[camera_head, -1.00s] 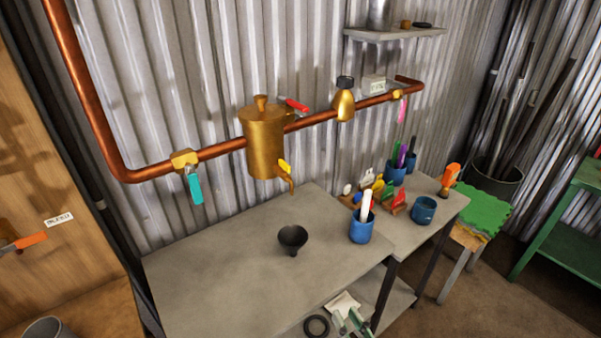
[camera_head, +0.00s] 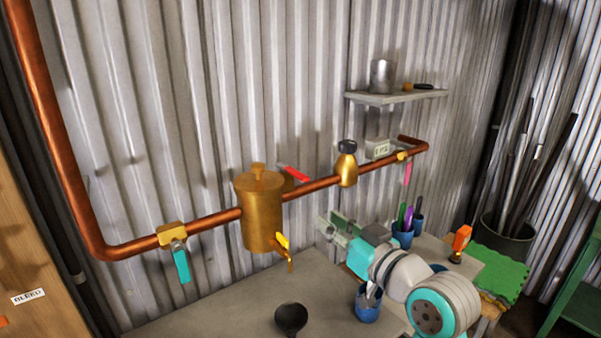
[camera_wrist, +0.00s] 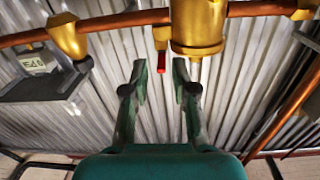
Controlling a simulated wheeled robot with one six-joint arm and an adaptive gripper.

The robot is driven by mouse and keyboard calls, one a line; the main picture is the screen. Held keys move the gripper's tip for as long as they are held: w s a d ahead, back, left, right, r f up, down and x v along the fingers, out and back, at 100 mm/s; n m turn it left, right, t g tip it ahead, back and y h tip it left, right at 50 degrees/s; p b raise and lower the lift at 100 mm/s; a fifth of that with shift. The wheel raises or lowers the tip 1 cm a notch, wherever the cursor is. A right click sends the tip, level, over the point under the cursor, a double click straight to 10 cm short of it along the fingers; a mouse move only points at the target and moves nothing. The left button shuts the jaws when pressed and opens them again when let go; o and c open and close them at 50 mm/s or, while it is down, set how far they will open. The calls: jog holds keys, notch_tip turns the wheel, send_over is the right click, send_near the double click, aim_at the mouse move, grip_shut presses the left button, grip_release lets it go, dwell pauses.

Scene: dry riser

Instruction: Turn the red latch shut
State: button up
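The red latch (camera_head: 293,174) is a small red lever just right of the brass pot (camera_head: 262,212), at the copper pipe (camera_head: 320,186). In the head view it slants down to the right, at an angle to the pipe. In the wrist view the red latch (camera_wrist: 161,64) shows as a short red tip beside a brass fitting (camera_wrist: 161,37). My gripper (camera_head: 333,228) is below the pipe, right of the pot. In the wrist view my gripper (camera_wrist: 160,76) is open and empty, with the red tip in line with the gap between its fingers. I cannot tell the depth between them.
A brass bottle-shaped fitting (camera_head: 346,165) sits on the pipe to the right. A teal lever (camera_head: 181,262) hangs at the left and a yellow tap (camera_head: 282,241) is on the pot. A wall shelf (camera_head: 395,97) is above. The bench holds blue cups (camera_head: 368,305) and a black funnel (camera_head: 291,319).

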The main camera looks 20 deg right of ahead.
jog(key=n+y, duration=0.1)
send_near(307, 178)
jog(key=w, duration=0.2)
jog(key=x, duration=1)
jog(key=shift+w+a, duration=0.2)
jog(key=shift+a, duration=0.2)
grip_shut()
